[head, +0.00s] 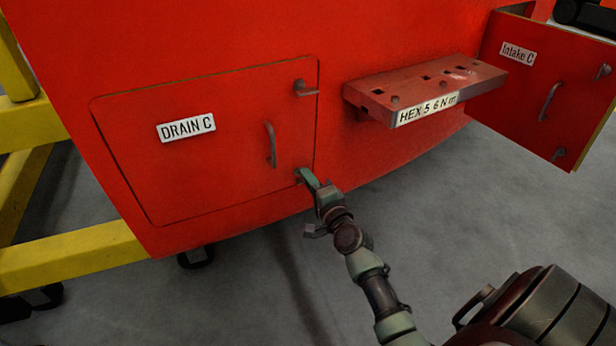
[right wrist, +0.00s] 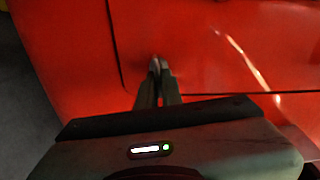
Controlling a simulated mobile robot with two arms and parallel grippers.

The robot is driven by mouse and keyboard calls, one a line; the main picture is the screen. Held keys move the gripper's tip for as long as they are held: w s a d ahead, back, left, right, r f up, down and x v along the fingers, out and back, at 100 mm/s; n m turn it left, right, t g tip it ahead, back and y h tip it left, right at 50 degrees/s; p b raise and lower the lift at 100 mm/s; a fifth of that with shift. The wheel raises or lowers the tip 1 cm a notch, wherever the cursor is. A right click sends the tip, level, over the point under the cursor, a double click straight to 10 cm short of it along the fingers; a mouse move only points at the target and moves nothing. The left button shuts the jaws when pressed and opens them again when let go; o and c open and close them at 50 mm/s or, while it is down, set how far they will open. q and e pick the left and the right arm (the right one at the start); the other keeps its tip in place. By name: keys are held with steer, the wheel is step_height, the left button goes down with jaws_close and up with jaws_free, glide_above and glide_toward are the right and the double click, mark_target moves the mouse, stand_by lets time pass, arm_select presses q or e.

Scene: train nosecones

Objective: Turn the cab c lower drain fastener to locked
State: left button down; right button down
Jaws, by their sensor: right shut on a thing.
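The red drain panel (head: 205,150), labelled "DRAIN C", sits closed in the red cab nose, with a vertical handle (head: 270,145) near its right edge. The upper drain fastener (head: 305,88) lies sideways across the panel's right edge. My right gripper (head: 304,176) is at the panel's lower right corner, shut on the lower drain fastener (head: 298,173). The fingers cover most of that fastener, so its angle cannot be told. In the right wrist view, the fingertips (right wrist: 159,68) are together against the red surface near the panel seam. My left gripper is not in view.
A red shelf (head: 375,97) with square holes and a "HEX" label juts out right of the panel. The "Intake C" door (head: 540,90) stands open at the far right. Yellow frame bars (head: 75,257) stand at the left.

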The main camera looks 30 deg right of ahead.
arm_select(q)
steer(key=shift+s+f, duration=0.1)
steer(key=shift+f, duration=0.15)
arm_select(e)
steer(key=shift+d+m, duration=0.1)
steer(key=shift+m, duration=0.5)
steer(key=c, duration=1.6)
jaws_free()
